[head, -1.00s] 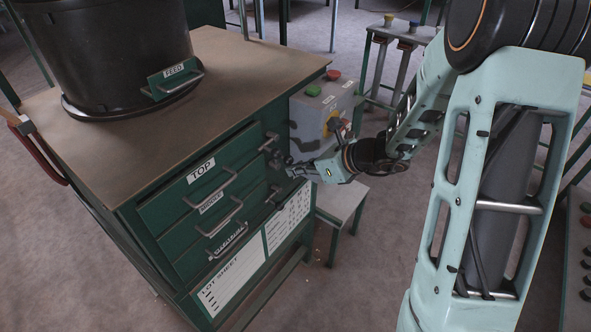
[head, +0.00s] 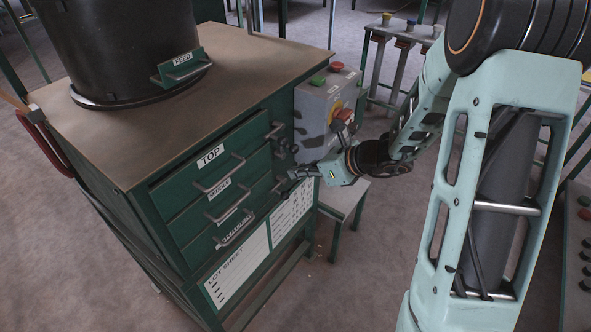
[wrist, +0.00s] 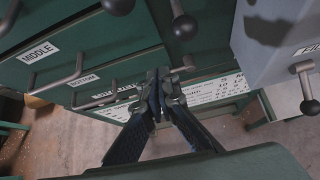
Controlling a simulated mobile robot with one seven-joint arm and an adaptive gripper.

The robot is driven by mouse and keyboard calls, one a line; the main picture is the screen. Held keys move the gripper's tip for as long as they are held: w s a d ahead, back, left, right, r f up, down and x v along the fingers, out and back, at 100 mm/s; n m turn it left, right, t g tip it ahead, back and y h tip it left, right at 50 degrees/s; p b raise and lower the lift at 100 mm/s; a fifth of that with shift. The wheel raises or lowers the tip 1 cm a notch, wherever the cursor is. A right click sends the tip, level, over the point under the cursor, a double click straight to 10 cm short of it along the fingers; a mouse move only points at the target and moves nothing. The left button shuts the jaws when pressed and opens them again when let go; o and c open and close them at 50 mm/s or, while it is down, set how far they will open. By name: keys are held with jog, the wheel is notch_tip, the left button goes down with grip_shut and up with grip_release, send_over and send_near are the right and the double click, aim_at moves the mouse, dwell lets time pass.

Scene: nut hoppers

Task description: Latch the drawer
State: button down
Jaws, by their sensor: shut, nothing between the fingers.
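The green cabinet has drawers labelled TOP (head: 210,156), MIDDLE (head: 219,188) and BOTTOM (head: 233,230), each with a bar handle. Dark latch levers (head: 276,131) stand to the right of the drawers. My gripper (head: 292,173) is shut and empty, low on the cabinet's right front. In the wrist view, my gripper (wrist: 160,76) has its fingertips beside a small grey latch part (wrist: 184,66), right of the BOTTOM handle; contact is unclear. Dark knobs (wrist: 184,27) hang above it.
A grey control box (head: 325,108) with coloured buttons and a lever stands close right of my gripper. A black FEED hopper (head: 120,45) stands on the cabinet top. A small stool (head: 343,200) is below the box. A lot sheet (head: 238,268) is under the drawers.

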jog(key=d+r, duration=0.3)
jog(key=d, duration=0.6)
jog(key=shift+s+d, duration=0.25)
jog(key=shift+s, duration=0.1)
